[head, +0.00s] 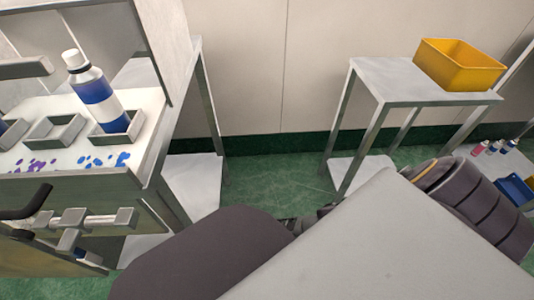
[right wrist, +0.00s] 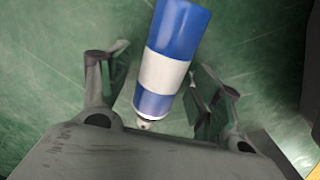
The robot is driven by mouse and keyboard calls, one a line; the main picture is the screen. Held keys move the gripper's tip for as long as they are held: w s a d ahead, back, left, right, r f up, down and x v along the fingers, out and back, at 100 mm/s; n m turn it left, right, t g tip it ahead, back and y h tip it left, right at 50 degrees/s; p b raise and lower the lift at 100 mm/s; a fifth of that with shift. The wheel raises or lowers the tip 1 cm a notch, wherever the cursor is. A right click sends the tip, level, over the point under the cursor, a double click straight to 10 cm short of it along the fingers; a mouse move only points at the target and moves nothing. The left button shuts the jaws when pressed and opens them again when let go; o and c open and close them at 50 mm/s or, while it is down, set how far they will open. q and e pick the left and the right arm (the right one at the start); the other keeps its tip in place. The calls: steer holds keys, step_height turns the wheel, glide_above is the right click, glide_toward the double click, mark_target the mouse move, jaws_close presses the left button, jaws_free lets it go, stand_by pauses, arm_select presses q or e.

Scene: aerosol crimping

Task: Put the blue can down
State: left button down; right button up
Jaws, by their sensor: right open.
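In the right wrist view a blue can (right wrist: 166,72) with a white band and a small nozzle lies between the two spread fingers of my right gripper (right wrist: 160,90). A gap shows between the can and both fingers. Its nozzle end points toward the palm. Green floor is behind it; I cannot tell whether it is in the air or resting on something. In the head view my right gripper is mostly hidden behind my own arm. My left gripper is not in view. Another blue can (head: 94,92) with a white band and cap stands tilted-looking in a square holder (head: 117,135).
A white-topped machine bench (head: 60,157) with empty square holders (head: 53,128) and blue and purple specks is at left. A grey table (head: 385,78) with a yellow bin (head: 458,66) is at right. Small capped cans (head: 495,146) and a blue bin (head: 515,190) sit low at far right.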

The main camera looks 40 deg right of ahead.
stand_by(0.4)
steer(key=c, duration=1.2)
